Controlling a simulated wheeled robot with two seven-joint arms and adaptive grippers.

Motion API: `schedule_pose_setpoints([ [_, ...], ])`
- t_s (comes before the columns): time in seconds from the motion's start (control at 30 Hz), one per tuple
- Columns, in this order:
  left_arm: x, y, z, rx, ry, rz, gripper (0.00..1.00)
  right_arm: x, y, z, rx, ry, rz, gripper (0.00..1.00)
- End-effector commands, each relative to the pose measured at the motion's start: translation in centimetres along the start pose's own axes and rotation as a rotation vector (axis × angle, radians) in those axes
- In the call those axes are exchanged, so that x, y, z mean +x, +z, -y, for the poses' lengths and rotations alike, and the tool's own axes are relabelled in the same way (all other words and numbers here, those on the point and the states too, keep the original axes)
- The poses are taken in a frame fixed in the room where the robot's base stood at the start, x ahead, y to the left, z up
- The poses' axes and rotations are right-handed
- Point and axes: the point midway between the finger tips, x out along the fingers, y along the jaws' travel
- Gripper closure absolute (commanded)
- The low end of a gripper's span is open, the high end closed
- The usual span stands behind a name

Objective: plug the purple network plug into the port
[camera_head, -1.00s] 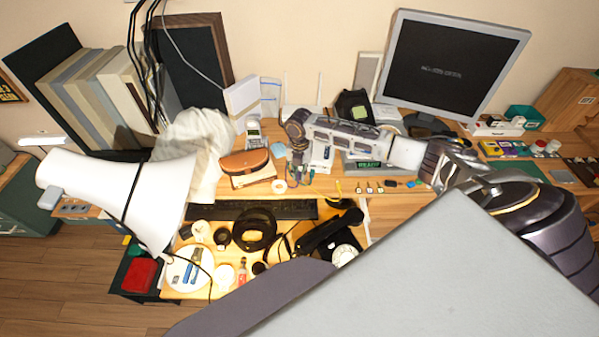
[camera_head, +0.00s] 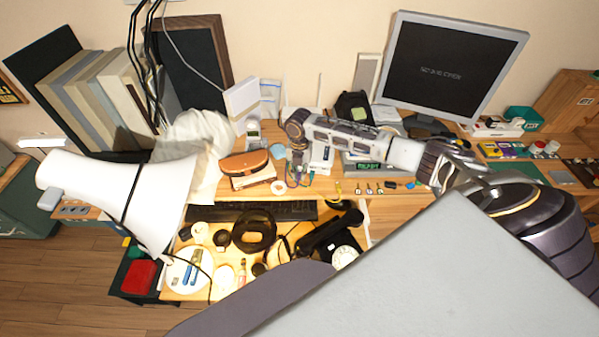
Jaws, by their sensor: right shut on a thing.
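My right gripper (camera_head: 299,163) points down at the back middle of the desk, with its arm coming in from the right. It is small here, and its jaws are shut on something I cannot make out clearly. A purplish cord or plug shows as a tiny patch by the fingertips (camera_head: 291,178). I cannot tell whether the plug touches a port. The port itself is not distinguishable. My left gripper is not in view.
A brown case (camera_head: 244,163) lies left of the gripper, and a device with a green display (camera_head: 367,167) stands to its right. A black keyboard (camera_head: 290,210), a black dial phone (camera_head: 330,238) and a white lampshade (camera_head: 115,200) are nearer. A monitor (camera_head: 450,62) stands behind.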

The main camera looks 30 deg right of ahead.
Motion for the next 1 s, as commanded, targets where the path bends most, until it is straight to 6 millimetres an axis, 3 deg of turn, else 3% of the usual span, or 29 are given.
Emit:
schedule_pose_setpoints([
  [0.03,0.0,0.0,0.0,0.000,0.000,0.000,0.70,-0.2,0.4,0.0,0.003,0.002,0.008,0.83],
  [0.23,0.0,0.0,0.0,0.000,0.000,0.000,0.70,-0.2,0.5,0.1,0.005,0.001,0.010,0.59],
  [0.77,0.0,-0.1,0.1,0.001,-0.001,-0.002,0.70,-0.3,0.8,0.5,0.010,-0.005,0.014,0.59],
  [1.0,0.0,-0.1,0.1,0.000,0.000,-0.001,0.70,-1.4,1.0,0.4,0.011,-0.003,0.017,0.59],
])
